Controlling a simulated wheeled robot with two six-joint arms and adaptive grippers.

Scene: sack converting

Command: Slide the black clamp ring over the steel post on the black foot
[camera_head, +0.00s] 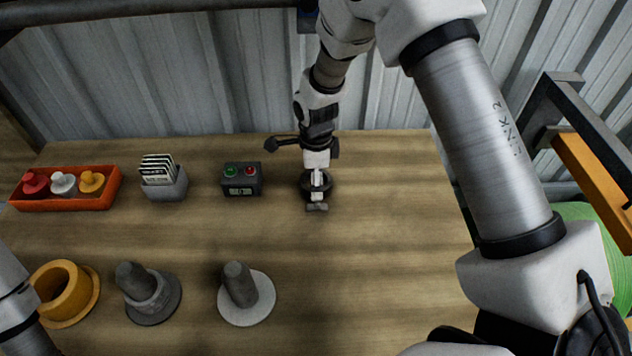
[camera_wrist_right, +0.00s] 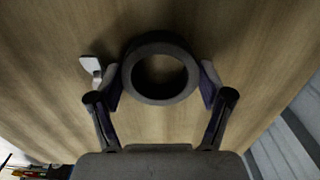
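The black clamp ring (camera_head: 304,187) is at the middle right of the table, partly hidden under my right gripper (camera_head: 317,183). In the right wrist view the ring (camera_wrist_right: 161,98) lies between the two fingers of my right gripper (camera_wrist_right: 160,82), with its round hole facing the camera. One finger is close beside each side of the ring; I cannot tell whether they press on it. A pale metal tab (camera_wrist_right: 91,66) shows left of the ring. The steel post (camera_head: 131,279) stands upright on the black foot (camera_head: 168,304) at the front left. My left gripper is out of view.
A similar post on a pale round foot (camera_head: 262,306) stands right of the black foot, and a yellow flanged sleeve (camera_head: 91,287) stands left. Behind are an orange tray (camera_head: 70,203), a card holder (camera_head: 169,188) and a button box (camera_head: 242,190). The table's front right is clear.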

